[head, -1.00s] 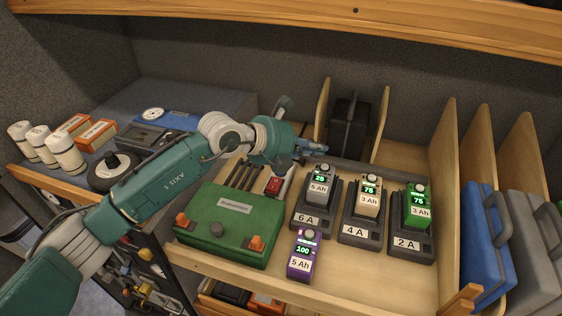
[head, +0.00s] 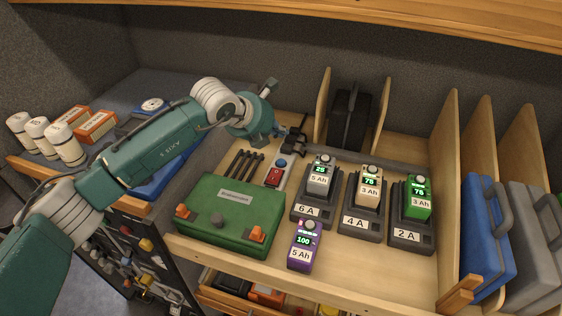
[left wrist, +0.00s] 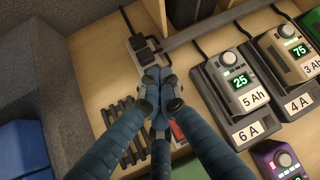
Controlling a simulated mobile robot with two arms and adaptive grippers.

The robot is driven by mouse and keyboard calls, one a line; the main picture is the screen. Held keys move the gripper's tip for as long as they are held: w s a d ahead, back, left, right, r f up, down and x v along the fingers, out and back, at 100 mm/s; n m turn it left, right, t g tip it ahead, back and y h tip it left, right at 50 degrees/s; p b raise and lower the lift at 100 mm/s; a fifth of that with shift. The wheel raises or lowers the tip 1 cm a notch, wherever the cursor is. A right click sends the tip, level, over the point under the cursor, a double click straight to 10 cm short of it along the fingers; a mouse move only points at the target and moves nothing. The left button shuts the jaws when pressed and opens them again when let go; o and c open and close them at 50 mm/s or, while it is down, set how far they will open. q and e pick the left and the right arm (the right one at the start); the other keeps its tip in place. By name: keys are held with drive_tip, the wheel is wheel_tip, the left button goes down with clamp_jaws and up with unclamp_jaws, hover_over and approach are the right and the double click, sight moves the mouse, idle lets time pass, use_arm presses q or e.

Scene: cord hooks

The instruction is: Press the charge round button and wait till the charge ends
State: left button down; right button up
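A round blue button (head: 281,163) sits behind a red switch (head: 274,177) on a pale strip. Three chargers marked 6 A (head: 307,211), 4 A (head: 356,223) and 2 A (head: 406,236) hold a grey battery reading 25 (head: 320,178), a cream one reading 75 (head: 370,186) and a green one reading 75 (head: 417,190). A purple battery reading 100 (head: 302,246) stands in front, outside the chargers. My left gripper (head: 262,139) is above and behind the button's left side. In the left wrist view its fingertips (left wrist: 156,78) are together and empty, covering the button. My right gripper is not seen.
A green case (head: 232,222) stands at front left, with several dark slots (head: 243,165) behind it. Black plugs (left wrist: 146,46) are behind the fingertips. Wooden dividers (head: 448,170) and a blue case (head: 487,240) stand at right. An upper shelf edge (head: 400,26) overhangs.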

sight(280, 163)
use_arm(q)
wheel_tip(280, 163, down, 7)
drive_tip(key=b, duration=0.3)
drive_tip(key=shift+f, duration=0.15)
drive_tip(key=shift+f+b, duration=0.2)
drive_tip(key=shift+b, duration=0.15)
idle(0.8)
drive_tip(key=shift+f+b, duration=0.4)
drive_tip(key=shift+b, duration=0.25)
drive_tip(key=shift+f+b, duration=0.45)
drive_tip(key=shift+b, duration=0.05)
idle(0.6)
idle(0.3)
drive_tip(key=shift+r, duration=0.85)
